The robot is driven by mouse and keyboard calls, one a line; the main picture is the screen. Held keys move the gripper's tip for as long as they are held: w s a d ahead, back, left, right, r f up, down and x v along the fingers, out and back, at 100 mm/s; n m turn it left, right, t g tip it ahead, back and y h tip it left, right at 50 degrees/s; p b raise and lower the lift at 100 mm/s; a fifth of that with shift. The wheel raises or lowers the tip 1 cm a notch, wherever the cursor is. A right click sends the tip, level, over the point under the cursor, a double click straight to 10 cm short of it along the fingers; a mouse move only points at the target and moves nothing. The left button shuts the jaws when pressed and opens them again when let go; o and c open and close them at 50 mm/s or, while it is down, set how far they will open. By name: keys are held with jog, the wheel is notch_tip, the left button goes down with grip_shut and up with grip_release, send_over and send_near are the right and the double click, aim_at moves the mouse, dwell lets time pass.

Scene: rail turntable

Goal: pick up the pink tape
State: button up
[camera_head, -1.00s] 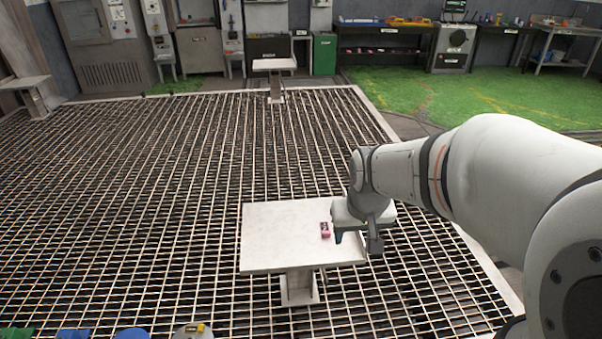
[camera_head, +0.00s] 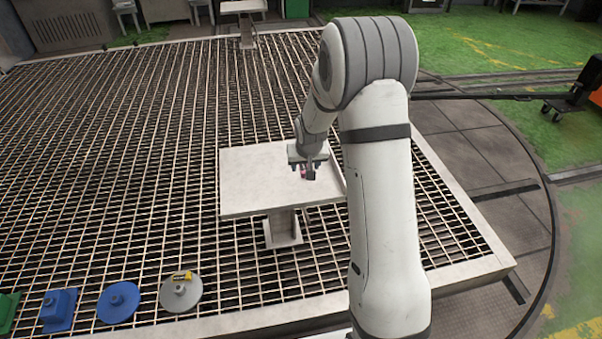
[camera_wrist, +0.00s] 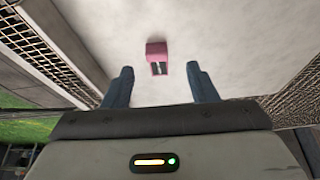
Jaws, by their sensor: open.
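The pink tape (camera_wrist: 157,51) lies on the pale table top (camera_wrist: 225,30) in the wrist view, with a dark patch on its near side. It sits beyond and between the two blue-grey fingers of my gripper (camera_wrist: 159,88), which are spread wide with nothing between them. In the head view my gripper (camera_head: 309,172) is over the right part of the table (camera_head: 250,190). The pink tape (camera_head: 303,170) shows only as a small bit there, mostly hidden behind the gripper.
The table stands on a metal grating (camera_head: 120,160). A grey disc (camera_head: 181,296) with a yellow item, a blue disc (camera_head: 118,302), a blue block (camera_head: 58,308) and a green piece (camera_head: 8,312) line the near left edge. An orange cart (camera_head: 580,95) stands at far right.

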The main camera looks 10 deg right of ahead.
aim_at(304, 168)
jog(key=x, duration=0.5)
jog(key=shift+d, duration=0.25)
jog(key=c, duration=1)
